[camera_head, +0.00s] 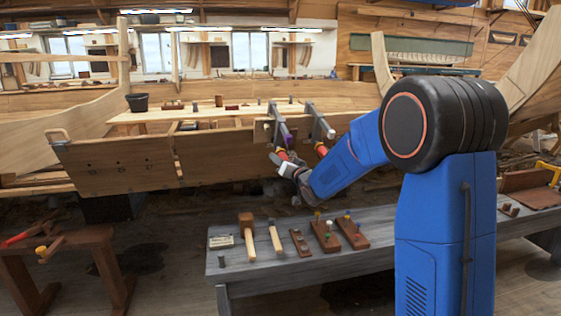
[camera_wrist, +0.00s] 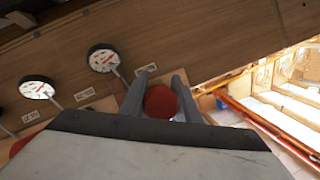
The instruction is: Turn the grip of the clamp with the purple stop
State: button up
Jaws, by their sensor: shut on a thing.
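The clamp with the purple stop (camera_head: 287,134) hangs on the top edge of the wooden hull plank, its red grip (camera_head: 282,154) pointing down. My gripper (camera_head: 279,163) is at that grip from below. In the wrist view, my gripper (camera_wrist: 160,96) has a finger on each side of a round red grip end (camera_wrist: 161,101) and is shut on it. The fingers hide part of the grip, and how far it is turned cannot be told. A second clamp (camera_head: 318,121) with a grey bar and red grip (camera_head: 321,150) is just right of it.
White dial gauges (camera_wrist: 104,59) and small labels sit on the plank (camera_head: 120,164) beside the grip. Below is a grey bench (camera_head: 285,264) with a mallet (camera_head: 247,236) and several wooden blocks (camera_head: 325,236). A black bucket (camera_head: 138,102) stands behind the plank.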

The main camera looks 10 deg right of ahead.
jog(key=shift+a+r+m+y, duration=0.1)
jog(key=shift+m+y, duration=0.7)
jog(key=o, duration=1)
jog(key=shift+o, duration=0.2)
jog(key=shift+s, duration=0.1)
jog(key=v, duration=1.7)
jog(key=shift+s, duration=0.15)
